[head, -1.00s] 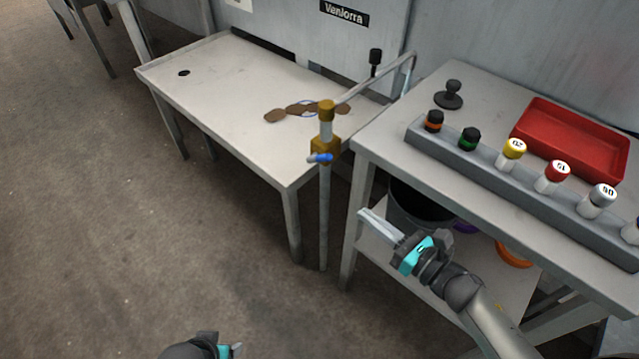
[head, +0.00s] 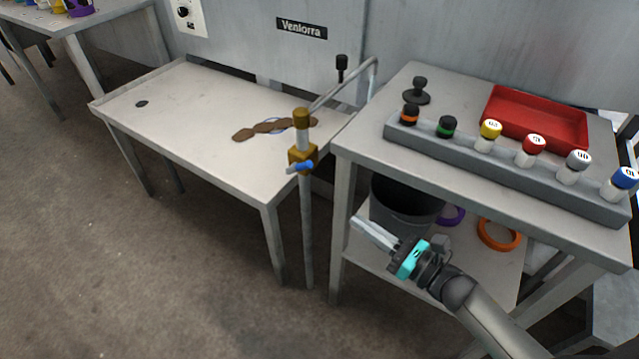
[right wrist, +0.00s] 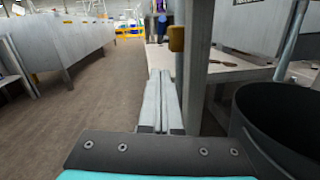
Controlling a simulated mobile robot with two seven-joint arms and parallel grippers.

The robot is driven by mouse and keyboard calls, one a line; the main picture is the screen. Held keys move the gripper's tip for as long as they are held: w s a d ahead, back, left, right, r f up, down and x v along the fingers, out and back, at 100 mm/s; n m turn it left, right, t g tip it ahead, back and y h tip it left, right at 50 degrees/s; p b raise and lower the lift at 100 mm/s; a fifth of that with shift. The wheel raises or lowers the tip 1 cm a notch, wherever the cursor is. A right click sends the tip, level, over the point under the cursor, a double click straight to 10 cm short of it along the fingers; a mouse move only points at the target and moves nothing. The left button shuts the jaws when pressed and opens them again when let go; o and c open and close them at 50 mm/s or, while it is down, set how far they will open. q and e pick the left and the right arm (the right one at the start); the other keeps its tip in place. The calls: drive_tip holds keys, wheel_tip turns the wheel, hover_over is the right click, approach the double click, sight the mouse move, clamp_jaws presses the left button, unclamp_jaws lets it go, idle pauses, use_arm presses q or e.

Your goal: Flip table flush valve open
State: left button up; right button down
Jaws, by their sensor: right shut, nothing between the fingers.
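The flush valve is a brass body (head: 302,155) with a blue lever (head: 300,167) on an upright grey pipe, at the front right corner of the pale table (head: 190,120). The lever sticks out sideways across the pipe. The brass also shows in the right wrist view (right wrist: 177,38). Brown patches (head: 272,128) lie on the tabletop. My right gripper (head: 356,222) is shut and empty, below and to the right of the valve, apart from it. Its closed fingers point toward the table in the right wrist view (right wrist: 161,80). My left gripper is out of view.
A bench (head: 365,135) stands to the right with a grey rack (head: 510,168) of several capped cylinders and a red tray (head: 535,120). A dark bin (head: 405,205) and an orange ring (head: 497,233) are on its lower shelf. The floor at left is clear.

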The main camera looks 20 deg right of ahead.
sight(300, 168)
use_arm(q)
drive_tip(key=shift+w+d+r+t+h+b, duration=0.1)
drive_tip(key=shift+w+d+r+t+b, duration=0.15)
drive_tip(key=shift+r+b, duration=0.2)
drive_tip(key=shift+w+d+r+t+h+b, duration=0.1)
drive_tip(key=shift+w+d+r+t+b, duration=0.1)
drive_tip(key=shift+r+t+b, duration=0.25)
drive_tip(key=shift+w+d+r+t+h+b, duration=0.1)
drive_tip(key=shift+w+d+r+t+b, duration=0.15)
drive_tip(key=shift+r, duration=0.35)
use_arm(e)
drive_tip(key=r+x, duration=0.3)
drive_tip(key=x, duration=0.9)
drive_tip(key=shift+w, duration=0.35)
